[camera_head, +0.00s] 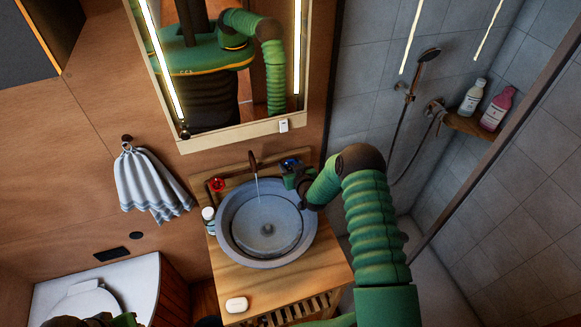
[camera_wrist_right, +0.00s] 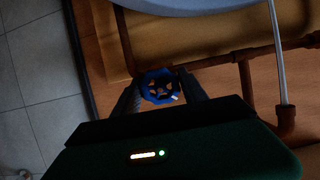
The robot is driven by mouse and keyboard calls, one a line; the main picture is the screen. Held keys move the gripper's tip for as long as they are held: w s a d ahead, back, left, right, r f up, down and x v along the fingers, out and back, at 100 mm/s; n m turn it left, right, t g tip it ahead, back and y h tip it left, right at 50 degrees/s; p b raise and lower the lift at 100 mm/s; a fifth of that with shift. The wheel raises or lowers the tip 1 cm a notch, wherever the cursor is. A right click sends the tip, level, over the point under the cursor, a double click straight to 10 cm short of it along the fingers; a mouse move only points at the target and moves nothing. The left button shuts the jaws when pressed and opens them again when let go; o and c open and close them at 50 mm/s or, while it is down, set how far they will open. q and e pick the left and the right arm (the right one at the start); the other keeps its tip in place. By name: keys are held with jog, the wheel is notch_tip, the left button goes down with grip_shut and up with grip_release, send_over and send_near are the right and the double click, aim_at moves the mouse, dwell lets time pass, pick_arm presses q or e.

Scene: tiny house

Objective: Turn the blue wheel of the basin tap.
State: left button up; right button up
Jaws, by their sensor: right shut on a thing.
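The blue wheel (camera_head: 290,163) sits on the right side of the basin tap's brown pipework. In the right wrist view the blue wheel (camera_wrist_right: 160,87) lies between my two dark fingers. My right gripper (camera_head: 293,175) is shut on it; the gripper also fills the lower part of the right wrist view (camera_wrist_right: 163,92). The tap spout (camera_head: 253,160) stands behind the round grey basin (camera_head: 226,236), and a thin stream of water falls from it into the basin. A red wheel (camera_head: 216,185) is on the tap's left side. My left gripper's fingers are not visible.
The wooden counter (camera_head: 290,290) carries a small bottle (camera_head: 208,214) left of the basin and a white soap bar (camera_head: 237,304) in front. A mirror (camera_head: 240,115) hangs behind. A towel (camera_head: 145,180) hangs left. The shower corner is to the right.

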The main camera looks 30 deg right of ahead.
jog(key=m+b, duration=0.1)
jog(key=m, duration=0.1)
jog(key=m+b, duration=0.2)
jog(key=shift+d+f+b, duration=0.1)
jog(key=shift+f+b, duration=0.1)
jog(key=shift+b, duration=0.1)
jog(key=m+b, duration=0.3)
jog(key=m, duration=0.2)
jog(key=shift+r, duration=0.2)
jog(key=o, duration=1.4)
jog(key=shift+c, duration=0.2)
jog(key=shift+s, duration=0.15)
jog(key=b+v, duration=0.3)
jog(key=v, duration=1.3)
jog(key=shift+s+a+r, duration=0.15)
jog(key=shift+a, duration=0.25)
